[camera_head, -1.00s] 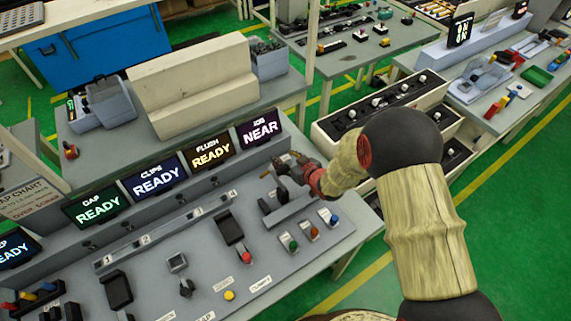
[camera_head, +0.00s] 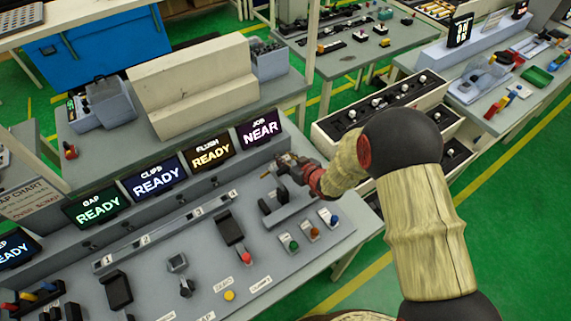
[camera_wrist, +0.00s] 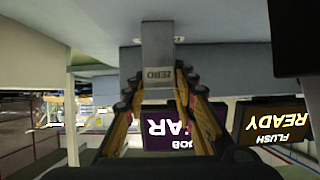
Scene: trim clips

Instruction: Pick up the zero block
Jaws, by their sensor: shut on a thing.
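The zero block (camera_wrist: 158,48) is a grey bar labelled ZERO, seen in the middle of the wrist view. My gripper (camera_wrist: 158,92) is shut on it, with one finger on each side near the label. In the head view my gripper (camera_head: 284,164) is at the right end of the grey console, below the JOB NEAR screen. The block cannot be made out there. I cannot tell whether the block touches the console surface.
The JOB NEAR screen (camera_head: 259,129) and FLUSH READY screen (camera_head: 211,152) stand close behind my gripper. Dark posts (camera_head: 272,203) and coloured buttons (camera_head: 314,233) are in front. White drawers (camera_head: 385,110) are to the right.

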